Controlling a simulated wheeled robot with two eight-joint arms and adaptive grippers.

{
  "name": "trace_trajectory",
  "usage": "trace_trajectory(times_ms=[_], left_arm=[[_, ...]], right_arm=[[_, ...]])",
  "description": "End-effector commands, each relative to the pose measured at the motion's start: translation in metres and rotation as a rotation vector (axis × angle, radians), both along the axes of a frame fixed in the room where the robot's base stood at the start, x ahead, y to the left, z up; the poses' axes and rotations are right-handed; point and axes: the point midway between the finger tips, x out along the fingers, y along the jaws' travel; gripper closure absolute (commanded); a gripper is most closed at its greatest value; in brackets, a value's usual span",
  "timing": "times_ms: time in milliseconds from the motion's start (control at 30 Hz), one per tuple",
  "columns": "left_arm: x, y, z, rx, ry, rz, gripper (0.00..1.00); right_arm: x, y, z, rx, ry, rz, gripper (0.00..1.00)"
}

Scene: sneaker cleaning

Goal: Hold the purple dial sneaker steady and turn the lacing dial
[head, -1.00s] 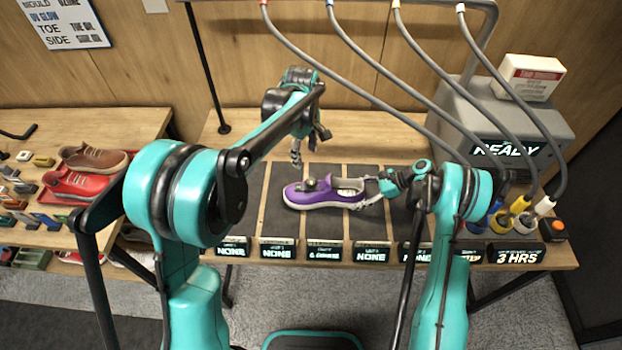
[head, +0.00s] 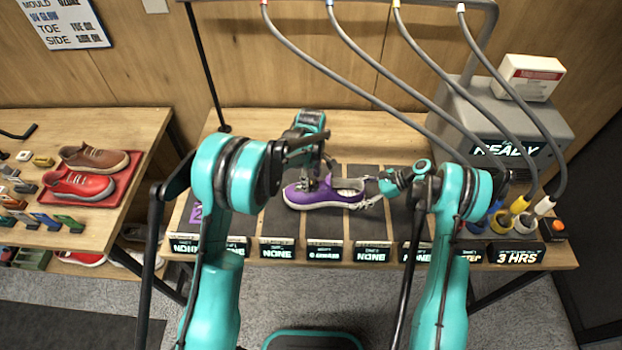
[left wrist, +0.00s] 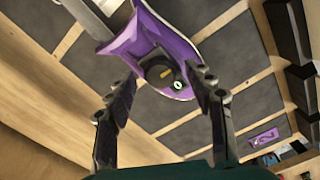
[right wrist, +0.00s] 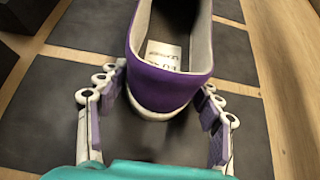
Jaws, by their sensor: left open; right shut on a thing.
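The purple sneaker (head: 322,200) stands upright on the dark mat of the middle table, its toe to the left in the head view. Its dark round lacing dial (left wrist: 162,76) shows in the left wrist view, with a yellow mark on top. My left gripper (left wrist: 160,95) is open, with its fingers on either side of the dial end of the shoe; I cannot tell whether they touch it. In the head view it is above the dial and partly hides it. My right gripper (right wrist: 160,100) is shut on the sneaker's heel (right wrist: 165,88), one finger on each side.
A left table holds a brown shoe (head: 94,158) and a red shoe (head: 78,184) on a red tray. Label displays (head: 324,252) line the middle table's front edge. A grey machine (head: 520,120) with hoses stands at the back right. Mat strips beside the sneaker are clear.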

Motion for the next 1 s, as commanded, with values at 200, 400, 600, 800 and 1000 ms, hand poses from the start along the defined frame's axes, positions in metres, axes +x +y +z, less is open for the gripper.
trace_trajectory(times_ms=[200, 400, 600, 800, 1000], left_arm=[[-0.0001, 0.0000, -0.0066, 0.000, 0.000, 0.000, 0.47], [-0.0001, 0.0000, -0.0063, 0.000, 0.000, 0.000, 0.60], [-0.0001, 0.0000, -0.0061, 0.000, 0.000, 0.000, 0.97], [-0.0001, 0.0000, -0.0060, 0.000, 0.000, -0.011, 0.97], [0.0000, 0.0000, -0.0060, 0.000, 0.000, -0.073, 0.97]], right_arm=[[0.0002, -0.0004, -0.0006, -0.002, 0.000, -0.001, 0.74], [0.0002, -0.0004, -0.0006, -0.002, 0.000, -0.001, 0.74], [0.0002, -0.0004, -0.0006, -0.002, 0.000, -0.001, 0.74], [0.0001, -0.0004, -0.0006, -0.002, 0.000, -0.001, 0.74], [0.0001, -0.0004, -0.0006, -0.002, 0.000, -0.001, 0.74]])
